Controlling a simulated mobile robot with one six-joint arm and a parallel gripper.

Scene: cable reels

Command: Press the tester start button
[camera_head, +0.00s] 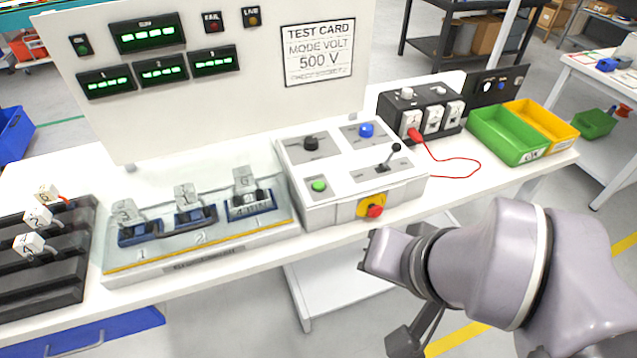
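The tester's white control box (350,205) stands on the bench near the middle. A green round button (319,185) sits on its top at the front left; its label is too small to read. The box also has a black knob (311,143), a blue button (366,130), a black lever (388,157) and a red button on a yellow plate (375,211) on its front. My gripper (405,341) shows only in part, below and in front of the bench edge, apart from the box. My arm hides most of it, so its opening cannot be told.
Left of the box, a glass-fronted fixture (196,262) holds several numbered units. A black rack (45,285) stands at far left. A display panel with a 500 V test card (318,52) rises behind. A black socket box with a red lead (448,165) and green bin (507,136) stand right.

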